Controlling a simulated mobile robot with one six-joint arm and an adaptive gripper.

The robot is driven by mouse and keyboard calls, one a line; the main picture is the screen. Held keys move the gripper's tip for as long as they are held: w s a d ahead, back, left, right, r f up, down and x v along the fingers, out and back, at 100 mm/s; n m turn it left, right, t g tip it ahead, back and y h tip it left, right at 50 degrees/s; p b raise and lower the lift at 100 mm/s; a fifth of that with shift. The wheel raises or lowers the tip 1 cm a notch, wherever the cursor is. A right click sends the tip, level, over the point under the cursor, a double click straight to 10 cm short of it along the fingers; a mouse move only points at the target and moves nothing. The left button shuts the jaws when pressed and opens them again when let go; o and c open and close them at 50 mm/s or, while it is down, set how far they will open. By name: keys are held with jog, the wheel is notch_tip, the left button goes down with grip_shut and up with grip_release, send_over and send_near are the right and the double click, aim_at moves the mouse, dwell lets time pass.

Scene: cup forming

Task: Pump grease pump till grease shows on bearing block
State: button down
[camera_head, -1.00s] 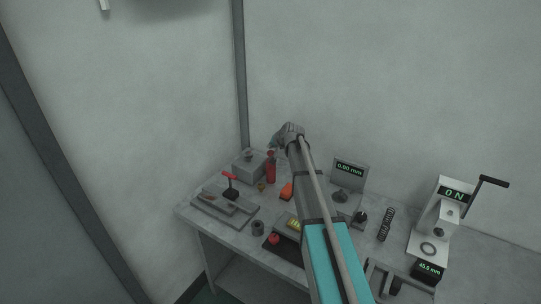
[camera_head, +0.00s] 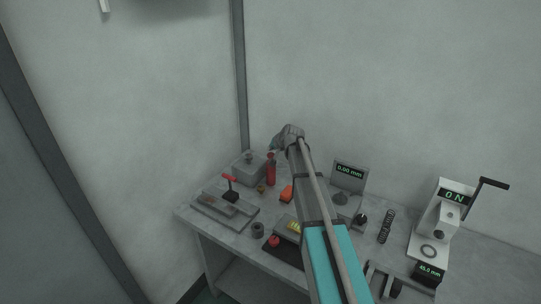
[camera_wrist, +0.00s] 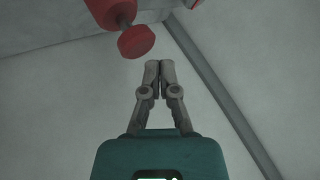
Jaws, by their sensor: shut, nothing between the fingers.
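The red grease pump (camera_head: 271,172) stands upright on the table, with a round red knob at its top. In the wrist view the red knob (camera_wrist: 136,42) is joined by a short rod to the red pump body (camera_wrist: 108,10). My gripper (camera_wrist: 159,64) is shut and empty, its fingertips apart from the knob in the picture. In the head view my gripper (camera_head: 277,142) is above the pump, partly hidden by my wrist. A grey block (camera_head: 247,168) left of the pump, with a small fitting on top, looks like the bearing block. I cannot make out grease on it.
A grey plate with a red-handled tool (camera_head: 230,187) lies at left. A 0.00 mm gauge (camera_head: 349,176), a spring (camera_head: 386,226) and a crank press (camera_head: 440,225) stand to the right. Walls close in behind.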

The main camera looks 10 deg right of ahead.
aim_at(271, 155)
jog(key=shift+f+b, duration=1.6)
jog(key=shift+b, duration=0.05)
dwell(2.4)
jog(key=shift+r, duration=0.15)
jog(key=shift+r+p, duration=1.45)
jog(key=shift+p, duration=0.2)
jog(key=shift+r+p, duration=2.5)
jog(key=shift+r, duration=0.05)
jog(key=s+a+f+n+g+h, duration=0.1)
jog(key=s+a+f+g, duration=0.1)
jog(key=s, duration=1.1)
jog(key=s+a+f+n+g+h, duration=0.1)
jog(key=s+a+f+n+g, duration=0.1)
jog(key=s, duration=1.1)
jog(key=s+a+f+n+g+h, duration=0.1)
jog(key=s+g, duration=0.3)
jog(key=s, duration=0.9)
jog(key=shift+s+a+f+n+g, duration=0.25)
jog(key=shift+a+f+n+g, duration=0.05)
jog(key=shift+a+f+n, duration=0.1)
